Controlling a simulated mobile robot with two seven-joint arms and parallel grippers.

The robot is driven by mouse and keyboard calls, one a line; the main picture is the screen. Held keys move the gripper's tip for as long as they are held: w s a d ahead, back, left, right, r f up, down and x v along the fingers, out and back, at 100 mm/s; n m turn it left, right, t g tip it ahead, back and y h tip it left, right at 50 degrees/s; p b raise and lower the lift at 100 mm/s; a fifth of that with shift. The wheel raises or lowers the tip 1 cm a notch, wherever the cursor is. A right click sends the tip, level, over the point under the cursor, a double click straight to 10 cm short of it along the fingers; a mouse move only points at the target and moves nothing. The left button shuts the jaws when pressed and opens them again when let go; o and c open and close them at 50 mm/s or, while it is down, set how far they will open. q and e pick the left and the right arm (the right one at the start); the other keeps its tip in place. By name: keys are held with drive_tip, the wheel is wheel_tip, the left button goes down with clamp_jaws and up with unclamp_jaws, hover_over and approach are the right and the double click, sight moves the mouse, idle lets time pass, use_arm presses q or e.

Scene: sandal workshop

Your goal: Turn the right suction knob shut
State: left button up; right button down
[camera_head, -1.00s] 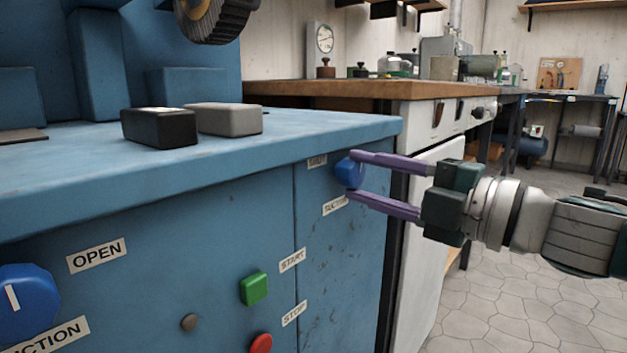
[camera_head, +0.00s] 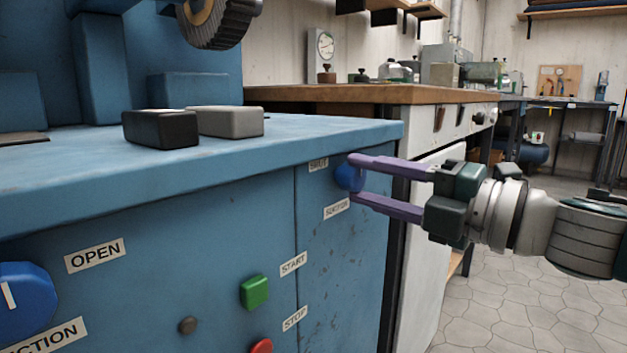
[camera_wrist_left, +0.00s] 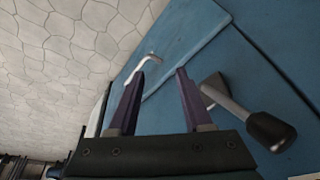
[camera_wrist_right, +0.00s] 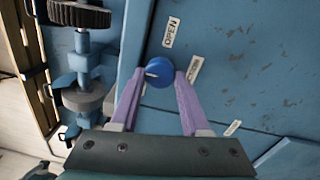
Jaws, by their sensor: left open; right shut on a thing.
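The right suction knob (camera_head: 348,176) is a small blue round knob on the blue machine's front panel, near its right corner. My right gripper (camera_head: 352,178) has its purple fingers on opposite sides of the knob and is shut on it. The right wrist view shows the knob (camera_wrist_right: 158,75) between the fingertips, its white mark running toward the left.
A larger blue knob (camera_head: 22,300), a green START button (camera_head: 254,292) and a red STOP button (camera_head: 262,346) are on the same panel. A metal handle (camera_wrist_left: 143,66) and a black-ended lever (camera_wrist_left: 270,130) are near my left gripper. The floor at right is clear.

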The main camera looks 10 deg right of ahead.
drive_tip(key=shift+c, duration=1.9)
unclamp_jaws()
drive_tip(key=p+v, duration=0.2)
drive_tip(key=v, duration=0.8)
